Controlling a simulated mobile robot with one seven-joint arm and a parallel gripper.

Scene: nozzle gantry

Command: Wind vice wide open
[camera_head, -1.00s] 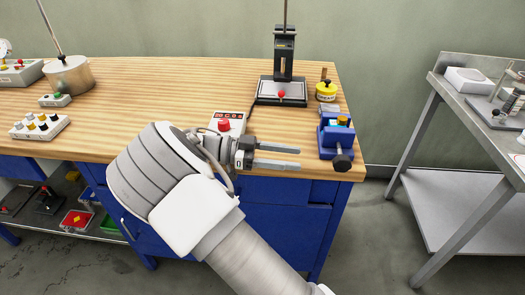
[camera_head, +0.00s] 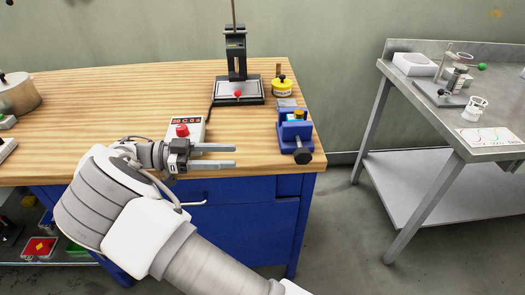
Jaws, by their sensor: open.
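The blue vice (camera_head: 295,131) stands at the right front corner of the wooden bench. Its dark round handle knob (camera_head: 303,157) faces the front edge. Something small, yellow and blue, shows at its jaws; I cannot tell how wide the jaws stand. My gripper (camera_head: 235,156) is open and empty, its two grey fingers pointing right. It is left of the vice, apart from it, over the bench's front edge.
A control box with a red button (camera_head: 182,131) sits just behind my gripper. A black gantry stand (camera_head: 237,65) and a yellow tin (camera_head: 282,87) stand behind the vice. A metal table (camera_head: 402,95) stands at the right, across a floor gap.

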